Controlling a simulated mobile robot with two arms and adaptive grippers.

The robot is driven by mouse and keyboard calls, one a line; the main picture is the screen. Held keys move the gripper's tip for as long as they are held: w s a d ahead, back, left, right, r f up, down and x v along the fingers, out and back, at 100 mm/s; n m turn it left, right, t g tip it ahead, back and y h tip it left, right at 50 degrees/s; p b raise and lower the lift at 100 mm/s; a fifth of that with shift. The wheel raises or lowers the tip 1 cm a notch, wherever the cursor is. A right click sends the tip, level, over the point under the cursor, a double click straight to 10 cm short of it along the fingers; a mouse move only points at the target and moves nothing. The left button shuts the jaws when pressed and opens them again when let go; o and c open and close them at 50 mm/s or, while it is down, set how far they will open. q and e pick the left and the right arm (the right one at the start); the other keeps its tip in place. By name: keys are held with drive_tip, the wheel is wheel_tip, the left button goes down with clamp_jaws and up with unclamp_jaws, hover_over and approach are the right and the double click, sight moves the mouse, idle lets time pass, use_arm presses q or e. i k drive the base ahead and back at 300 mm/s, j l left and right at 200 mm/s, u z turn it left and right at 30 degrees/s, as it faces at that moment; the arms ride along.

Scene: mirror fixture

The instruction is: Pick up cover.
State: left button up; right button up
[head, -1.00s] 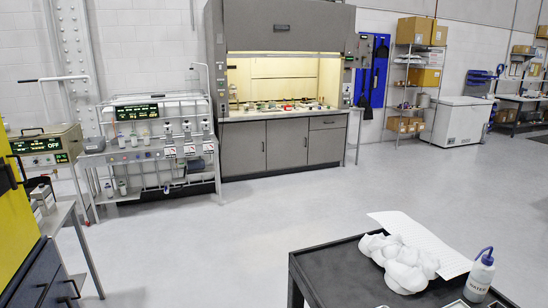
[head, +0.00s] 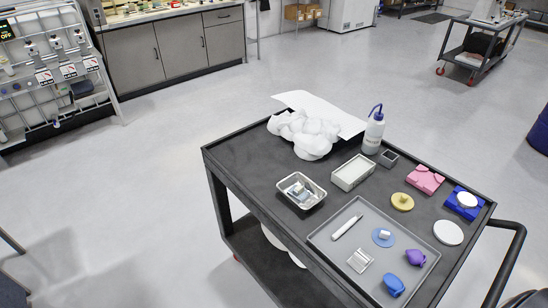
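On the black cart (head: 245,178) in the head view, no part is plainly marked as the cover. A white round disc (head: 449,232) lies flat near the cart's right edge. A blue block (head: 464,203) with a white round piece on it sits behind the disc, and a pink block (head: 425,180) sits left of that. A yellow round part (head: 402,201) is near the middle right. A grey tray (head: 336,235) holds a white pen-like tool, a blue disc with a small piece on it, a clear part, and blue and purple pieces. Neither gripper is in view.
A wash bottle (head: 373,132), crumpled white cloth (head: 305,133), white sheet (head: 330,112), pale rectangular box (head: 353,172), small dark box (head: 388,158) and metal dish (head: 301,191) stand on the cart. Its handle (head: 515,255) juts out right. Open floor lies left and behind.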

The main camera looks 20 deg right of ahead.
sight(402, 202)
drive_tip(key=z, duration=2.1)
